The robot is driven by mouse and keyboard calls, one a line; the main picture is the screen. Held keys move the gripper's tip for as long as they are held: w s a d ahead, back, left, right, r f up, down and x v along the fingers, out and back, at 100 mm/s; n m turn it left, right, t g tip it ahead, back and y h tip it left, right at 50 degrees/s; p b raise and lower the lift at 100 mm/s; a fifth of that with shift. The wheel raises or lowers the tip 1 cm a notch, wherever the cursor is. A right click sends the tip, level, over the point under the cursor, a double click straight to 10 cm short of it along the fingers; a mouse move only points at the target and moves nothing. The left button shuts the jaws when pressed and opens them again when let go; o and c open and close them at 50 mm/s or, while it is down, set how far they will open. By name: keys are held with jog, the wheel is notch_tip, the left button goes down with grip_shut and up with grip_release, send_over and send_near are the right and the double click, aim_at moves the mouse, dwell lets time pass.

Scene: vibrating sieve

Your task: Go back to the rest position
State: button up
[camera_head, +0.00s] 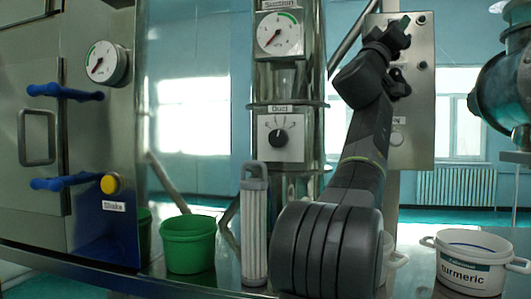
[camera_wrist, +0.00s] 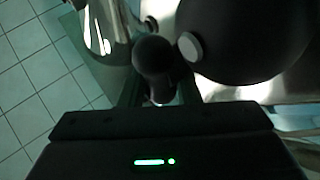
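My arm rises from the front of the bench in the head view and bends up in front of the grey metal panel at the upper right. My gripper (camera_head: 398,30) is at the top end of the arm, small and dark against that panel. In the wrist view its dark housing with a green light fills the bottom. Dark rounded shapes lie just beyond it, and I cannot tell clearly where the fingertips are. No held object can be made out.
A green bucket (camera_head: 188,246), a white ribbed filter cartridge (camera_head: 254,232) and a white turmeric tub (camera_head: 470,266) stand on the bench. Behind are the duct knob (camera_head: 278,137), suction gauge (camera_head: 280,34), cabinet with blue latches (camera_head: 65,183) and yellow Shake button (camera_head: 110,184). A metal vessel (camera_head: 505,88) is at right.

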jog(key=shift+s+d+r+m+g+y+p, duration=0.15)
jog(key=shift+m+g+p, duration=0.7)
jog(key=shift+p, duration=1)
jog(key=shift+w+r+m+g+y+p, duration=0.15)
jog(key=shift+m+g+p, duration=0.7)
jog(key=shift+p, duration=0.95)
jog(key=shift+s+d+r+m+g+y+p, duration=0.15)
jog(key=shift+m+g+p, duration=0.65)
jog(key=shift+p, duration=1.05)
jog(key=shift+f+m+p, duration=0.25)
jog(key=shift+m+p, duration=0.05)
jog(key=shift+p, duration=0.45)
